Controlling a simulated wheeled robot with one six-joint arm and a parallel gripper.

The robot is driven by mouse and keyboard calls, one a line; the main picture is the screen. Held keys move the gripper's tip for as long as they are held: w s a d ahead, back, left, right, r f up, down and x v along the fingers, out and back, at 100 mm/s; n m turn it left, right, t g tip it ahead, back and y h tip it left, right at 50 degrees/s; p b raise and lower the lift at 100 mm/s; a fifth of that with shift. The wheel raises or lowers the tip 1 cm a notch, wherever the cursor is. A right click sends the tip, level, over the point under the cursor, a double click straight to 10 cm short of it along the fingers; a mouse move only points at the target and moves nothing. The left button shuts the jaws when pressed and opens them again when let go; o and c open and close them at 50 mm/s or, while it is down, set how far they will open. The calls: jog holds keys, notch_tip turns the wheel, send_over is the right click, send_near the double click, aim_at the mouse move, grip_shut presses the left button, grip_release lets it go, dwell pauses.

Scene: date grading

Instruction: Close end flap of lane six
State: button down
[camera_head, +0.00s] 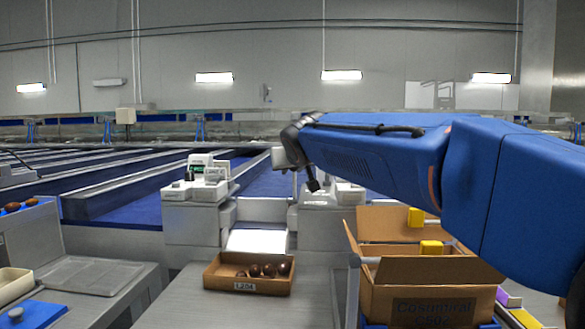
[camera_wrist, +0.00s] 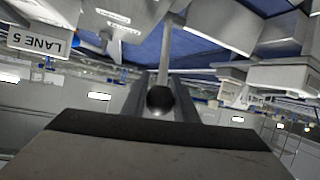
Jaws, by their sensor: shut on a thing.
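In the wrist view my gripper (camera_wrist: 160,88) is shut on a dark round knob (camera_wrist: 159,99) between its two fingers. A thin pale bar (camera_wrist: 164,62) shows just beyond the fingertips; I cannot tell whether it joins the knob. In the head view my blue arm reaches in from the right toward the lane ends, and its wrist hides the fingers and knob. The flap itself cannot be made out clearly, nor whether it stands open or closed. A sign reading LANE 5 (camera_wrist: 42,41) shows upside down in the wrist view; no lane six sign is readable.
A brown crate (camera_head: 249,286) labelled L204 holds several dark dates below a bright chute (camera_head: 258,241). An open carton (camera_head: 425,304) stands at the right under my arm. A white weighing unit (camera_head: 196,192) stands left of the chute.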

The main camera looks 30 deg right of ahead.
jog(key=shift+s+a+r, duration=0.15)
jog(key=shift+s+a, duration=0.45)
jog(key=shift+s, duration=0.3)
jog(key=c, duration=1.4)
grip_release()
jog(key=shift+a+r, duration=0.1)
jog(key=shift+c, duration=0.2)
jog(key=shift+f, duration=0.2)
jog(key=shift+s, duration=0.1)
jog(key=v, duration=1.7)
jog(key=shift+s+a, duration=0.1)
jog(key=shift+s, duration=0.05)
jog(key=shift+s, duration=0.1)
